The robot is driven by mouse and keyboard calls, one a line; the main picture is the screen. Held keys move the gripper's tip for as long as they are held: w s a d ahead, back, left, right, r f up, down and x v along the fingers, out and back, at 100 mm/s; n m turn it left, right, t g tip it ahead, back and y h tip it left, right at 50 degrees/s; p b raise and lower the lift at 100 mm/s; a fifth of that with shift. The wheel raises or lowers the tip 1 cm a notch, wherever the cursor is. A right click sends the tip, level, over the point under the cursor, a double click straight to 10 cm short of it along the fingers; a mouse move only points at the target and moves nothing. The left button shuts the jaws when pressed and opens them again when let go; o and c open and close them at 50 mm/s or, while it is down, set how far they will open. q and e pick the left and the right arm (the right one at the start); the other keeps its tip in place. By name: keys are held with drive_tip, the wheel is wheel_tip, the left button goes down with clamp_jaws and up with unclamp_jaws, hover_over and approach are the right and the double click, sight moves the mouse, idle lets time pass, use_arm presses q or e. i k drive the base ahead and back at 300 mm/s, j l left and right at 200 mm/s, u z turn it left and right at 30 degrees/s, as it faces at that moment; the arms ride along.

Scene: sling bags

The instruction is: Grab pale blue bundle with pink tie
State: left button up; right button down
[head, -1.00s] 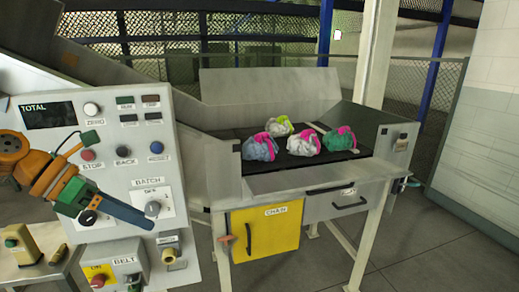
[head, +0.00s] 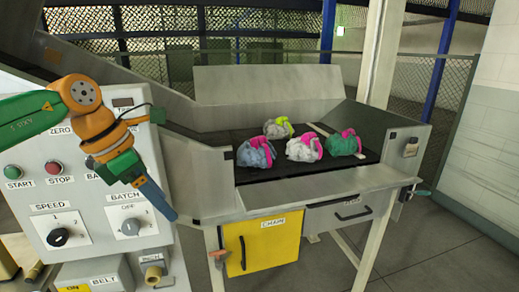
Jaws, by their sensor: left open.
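The pale blue bundle (head: 252,156) with a pink tie lies at the front left of the dark belt on the metal table. Its pink tie (head: 268,149) faces right. My left gripper (head: 167,209) has blue fingers. It hangs in front of the control panel, left of and lower in the picture than the bundle, well apart from it. It is open and nothing shows between its fingers. My right gripper is not in view.
Beside the pale blue bundle lie a white bundle with pink tie (head: 299,150), a grey bundle with yellow tie (head: 277,128) and a green bundle with pink tie (head: 342,144). Metal side walls (head: 214,178) edge the belt. The control panel (head: 85,205) stands at left.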

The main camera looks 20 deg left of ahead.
sight(257, 151)
drive_tip(key=i, duration=1.7)
